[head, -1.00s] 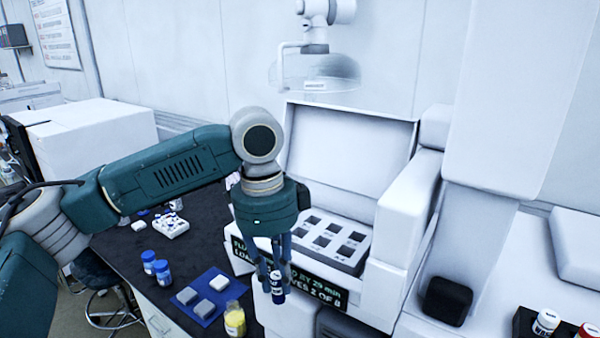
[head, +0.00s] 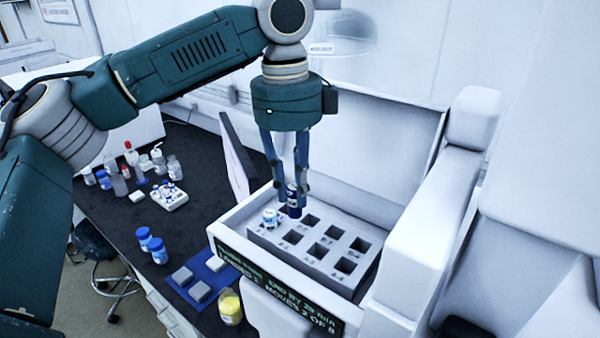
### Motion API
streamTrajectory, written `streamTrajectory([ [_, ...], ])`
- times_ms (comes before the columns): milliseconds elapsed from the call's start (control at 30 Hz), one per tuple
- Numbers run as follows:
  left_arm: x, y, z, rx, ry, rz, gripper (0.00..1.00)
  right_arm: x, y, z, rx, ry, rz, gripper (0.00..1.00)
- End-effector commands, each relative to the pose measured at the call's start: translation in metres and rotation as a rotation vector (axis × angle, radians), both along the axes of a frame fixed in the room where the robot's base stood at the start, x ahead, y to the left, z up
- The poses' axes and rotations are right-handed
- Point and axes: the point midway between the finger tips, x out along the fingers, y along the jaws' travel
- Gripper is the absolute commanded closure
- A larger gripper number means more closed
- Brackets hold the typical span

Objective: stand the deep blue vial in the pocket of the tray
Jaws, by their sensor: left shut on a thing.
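My left gripper (head: 291,193) is shut on the deep blue vial (head: 294,209) and points down over the back left part of the grey tray (head: 303,264). The vial hangs roughly upright between the fingers, which hide part of it. Its lower end is near a pocket at the back left; I cannot tell whether it has entered the pocket. The tray has several square dark pockets in rows and sits inside the opened white machine. A vial with a white and light blue top (head: 269,218) stands at the tray's left corner. My right gripper is not in view.
The machine's raised lid (head: 375,145) stands behind the tray, and a thick white arm of its housing (head: 440,215) is on the right. Blue-capped bottles (head: 151,245), a blue mat (head: 205,275) and a yellow jar (head: 229,307) are on the dark bench at left.

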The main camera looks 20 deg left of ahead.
Motion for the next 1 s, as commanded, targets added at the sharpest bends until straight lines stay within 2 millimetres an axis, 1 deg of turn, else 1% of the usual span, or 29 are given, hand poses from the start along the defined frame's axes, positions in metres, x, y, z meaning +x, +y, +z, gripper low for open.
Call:
streamTrajectory([
  [133, 0.0, 0.001, -0.009, 0.001, 0.001, 0.001, 1.0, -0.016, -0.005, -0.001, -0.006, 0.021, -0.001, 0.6],
  [300, 0.0, 0.001, -0.024, 0.001, 0.001, 0.002, 1.0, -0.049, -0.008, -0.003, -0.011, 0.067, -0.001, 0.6],
  [400, 0.0, 0.001, -0.031, 0.0, 0.0, 0.002, 1.0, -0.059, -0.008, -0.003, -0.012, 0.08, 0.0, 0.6],
  [467, 0.0, 0.001, -0.034, 0.001, 0.0, 0.002, 1.0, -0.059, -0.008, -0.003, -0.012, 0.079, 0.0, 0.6],
  [533, 0.0, 0.001, -0.037, 0.0, -0.001, 0.002, 1.0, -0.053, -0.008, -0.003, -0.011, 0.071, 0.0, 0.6],
  [700, 0.0, 0.001, -0.04, -0.001, -0.001, 0.003, 1.0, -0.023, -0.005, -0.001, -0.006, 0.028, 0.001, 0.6],
  [800, 0.0, 0.001, -0.04, -0.001, -0.001, 0.003, 1.0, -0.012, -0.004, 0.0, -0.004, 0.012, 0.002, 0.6],
  [900, 0.0, 0.001, -0.04, -0.001, -0.001, 0.002, 1.0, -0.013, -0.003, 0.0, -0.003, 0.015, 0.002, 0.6],
  [1000, 0.0, 0.0, -0.04, -0.002, 0.0, 0.002, 1.0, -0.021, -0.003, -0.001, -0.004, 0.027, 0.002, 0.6],
])
